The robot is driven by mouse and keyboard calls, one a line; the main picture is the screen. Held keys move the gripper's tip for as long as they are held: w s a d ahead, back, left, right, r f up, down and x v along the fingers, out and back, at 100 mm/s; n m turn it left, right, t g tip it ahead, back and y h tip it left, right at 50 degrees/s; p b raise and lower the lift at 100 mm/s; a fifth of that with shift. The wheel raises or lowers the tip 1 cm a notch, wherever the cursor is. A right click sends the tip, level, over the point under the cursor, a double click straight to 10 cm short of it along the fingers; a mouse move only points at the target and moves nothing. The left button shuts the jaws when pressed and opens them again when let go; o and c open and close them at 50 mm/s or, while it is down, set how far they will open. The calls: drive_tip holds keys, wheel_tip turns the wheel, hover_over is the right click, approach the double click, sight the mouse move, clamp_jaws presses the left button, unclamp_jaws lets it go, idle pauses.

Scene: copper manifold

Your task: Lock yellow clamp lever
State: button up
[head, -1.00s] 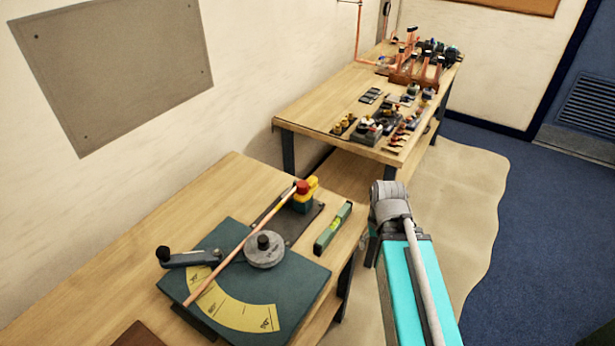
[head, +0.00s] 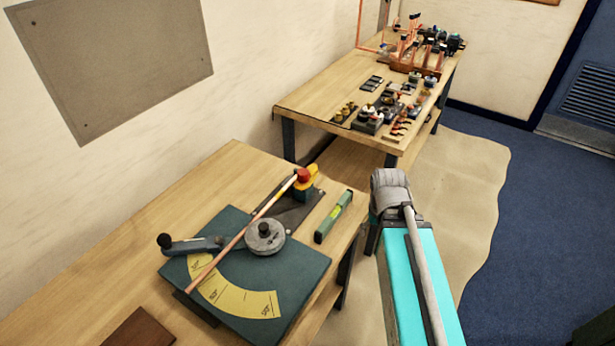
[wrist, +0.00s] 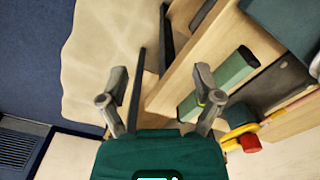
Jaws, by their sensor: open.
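The yellow clamp lever (head: 313,172) has a red knob (head: 303,175) and sits on a blue base at the far end of the bending fixture. A copper tube (head: 240,234) runs from beside the clamp across the fixture. The head view shows my arm right of the bench but not the gripper's fingers.
A green level (head: 333,216) lies on the bench (head: 215,172) near the clamp. The fixture has a round grey former (head: 265,237) and a blue-grey handle (head: 195,245). A second bench (head: 300,105) with several fittings stands behind. Open floor lies to the right.

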drive_tip(key=shift+w, duration=0.2)
drive_tip(key=c, duration=0.4)
drive_tip(key=w+n, duration=0.1)
drive_tip(key=w, duration=0.1)
drive_tip(key=w+a+r+n+p, duration=0.1)
drive_tip(key=w, duration=0.1)
drive_tip(key=w+a+r+p, duration=0.1)
drive_tip(key=w, duration=0.1)
drive_tip(key=shift+w+a+r+n+y, duration=0.1)
drive_tip(key=shift+w+a+n+y, duration=0.1)
drive_tip(key=shift+n+y, duration=0.15)
clamp_jaws()
drive_tip(key=w+a+r+n+t+y+p, duration=0.1)
drive_tip(key=w+a+n, duration=0.3)
drive_tip(key=w, duration=0.5)
drive_tip(key=w+a+r+n+y+p, duration=0.1)
drive_tip(key=w+a+r+n+p, duration=0.2)
drive_tip(key=w, duration=0.6)
drive_tip(key=shift+a+r+n+t+p, duration=0.45)
drive_tip(key=shift+r+n, duration=0.35)
drive_tip(key=shift+n, duration=0.35)
